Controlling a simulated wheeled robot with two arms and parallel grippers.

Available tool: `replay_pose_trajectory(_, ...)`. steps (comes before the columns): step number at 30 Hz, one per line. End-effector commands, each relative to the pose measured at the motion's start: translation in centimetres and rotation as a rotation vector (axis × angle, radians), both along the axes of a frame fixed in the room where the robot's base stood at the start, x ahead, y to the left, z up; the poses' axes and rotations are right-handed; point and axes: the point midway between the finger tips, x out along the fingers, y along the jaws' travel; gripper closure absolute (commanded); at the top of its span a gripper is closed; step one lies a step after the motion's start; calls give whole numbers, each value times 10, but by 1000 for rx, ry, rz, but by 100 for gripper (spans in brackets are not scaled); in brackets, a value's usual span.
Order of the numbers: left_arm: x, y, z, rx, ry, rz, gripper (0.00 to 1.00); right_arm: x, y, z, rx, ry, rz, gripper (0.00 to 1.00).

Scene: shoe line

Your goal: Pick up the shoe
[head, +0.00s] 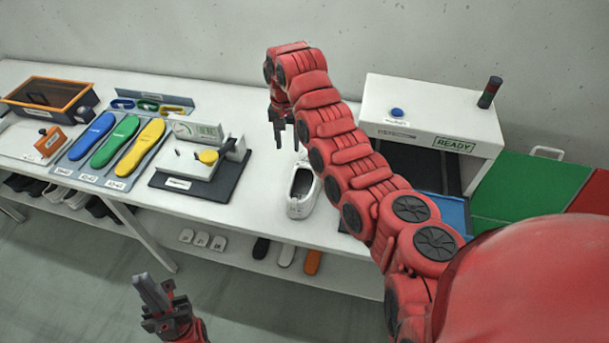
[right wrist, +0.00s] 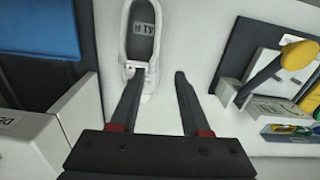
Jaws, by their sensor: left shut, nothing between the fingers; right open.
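A white shoe (head: 302,190) stands on the white table, left of the READY machine. My right gripper (head: 282,132) hangs over the table behind the shoe, pointing down. In the right wrist view the shoe (right wrist: 142,50) lies at the top, and my right gripper (right wrist: 153,78) has its fingers apart. The left finger tip is beside the shoe's near end and appears to overlap it; I cannot tell whether they touch. Nothing is between the fingers. My left gripper (head: 152,290) is shut and empty, low in front of the table, away from the shoe.
The READY machine (head: 425,118) stands right of the shoe. A dark fixture with a yellow knob (head: 208,157) stands left. Blue, green and yellow insoles (head: 117,142) lie further left. A shelf below holds several shoes.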

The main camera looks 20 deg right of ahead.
Motion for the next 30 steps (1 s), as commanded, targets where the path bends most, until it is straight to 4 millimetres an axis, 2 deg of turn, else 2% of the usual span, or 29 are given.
replay_pose_trajectory(1, 0, 0, -1, 0, 0, 0, 100, 0, 3, -11, 4, 2, 3, 54)
replay_pose_trajectory(4, 0, 0, -4, 0, 0, 0, 100, 0, 2, -28, 0, 0, 2, 54)
replay_pose_trajectory(8, 0, 0, -20, 0, 0, 0, 100, 0, 1, -55, -1, 1, 2, 54)
replay_pose_trajectory(12, 0, 0, -45, 0, 0, 0, 100, 1, 1, -84, -2, -3, 2, 54)
replay_pose_trajectory(14, 0, 0, -36, 0, 0, 0, 100, 1, 0, -85, -1, -1, 0, 54)
replay_pose_trajectory(18, 0, 0, -34, 0, 0, 0, 100, 0, 0, -97, 1, 1, 1, 54)
replay_pose_trajectory(23, 0, 0, -26, 0, 0, 0, 100, 2, -1, -102, 1, -3, 0, 54)
replay_pose_trajectory(30, 0, 0, -4, 0, 0, 0, 100, 3, -6, -127, 0, 2, 1, 54)
